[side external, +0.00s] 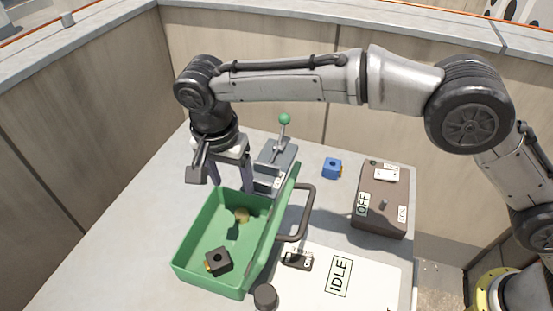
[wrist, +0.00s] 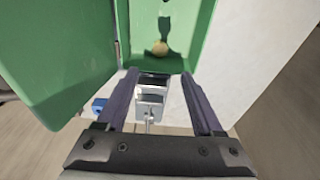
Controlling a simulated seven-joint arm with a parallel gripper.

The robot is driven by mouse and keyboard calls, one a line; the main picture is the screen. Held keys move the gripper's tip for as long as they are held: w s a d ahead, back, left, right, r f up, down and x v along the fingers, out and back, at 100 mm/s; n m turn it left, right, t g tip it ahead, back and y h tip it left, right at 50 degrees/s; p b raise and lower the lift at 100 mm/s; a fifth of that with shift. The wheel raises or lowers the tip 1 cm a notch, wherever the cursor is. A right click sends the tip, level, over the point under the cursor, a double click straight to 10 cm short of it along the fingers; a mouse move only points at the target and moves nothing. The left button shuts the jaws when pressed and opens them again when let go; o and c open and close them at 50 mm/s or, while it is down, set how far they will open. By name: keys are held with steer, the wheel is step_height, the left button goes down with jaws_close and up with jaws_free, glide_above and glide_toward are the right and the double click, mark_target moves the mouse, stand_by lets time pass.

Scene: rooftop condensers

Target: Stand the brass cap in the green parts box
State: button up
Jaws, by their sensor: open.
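The green parts box (side external: 185,270) stands open on the table, its lid with a dark handle swung up to the right. The brass cap (side external: 242,215) is inside the box, on its floor near the far end; it also shows in the wrist view (wrist: 160,48) as a small round yellowish piece beside a dark shadow. I cannot tell whether it stands upright. My gripper (side external: 231,188) is open and empty above the far end of the box. In the wrist view my gripper (wrist: 157,85) has its fingers spread, with the cap beyond their tips.
A black block (side external: 218,262) lies in the near part of the box. A grey lever device (side external: 275,165) with a green knob stands close behind. A blue block (side external: 332,168), brown OFF box (side external: 382,205), IDLE board (side external: 338,277), small counter (side external: 298,260) and dark cylinder (side external: 265,297) are right.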

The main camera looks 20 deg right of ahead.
steer(key=s+d+r+n, duration=0.1)
steer(key=s+d+r, duration=0.1)
steer(key=d+r, duration=0.45)
steer(key=s+d+r+n+t+y, duration=0.1)
steer(key=s+d+r+n, duration=0.15)
steer(key=d, duration=0.65)
steer(key=s+d+r, duration=0.1)
steer(key=d+r, duration=0.4)
steer(key=d, duration=0.3)
steer(key=s+d+f+n+t, duration=0.1)
steer(key=s+d+f+n, duration=0.1)
steer(key=s+d, duration=0.5)
steer(key=s+d+f+n+t, duration=0.2)
steer(key=s+d, duration=0.6)
steer(key=s, duration=0.5)
steer(key=shift+s+d+f+n, duration=0.3)
steer(key=shift+f+n, duration=0.2)
steer(key=shift+n, duration=0.05)
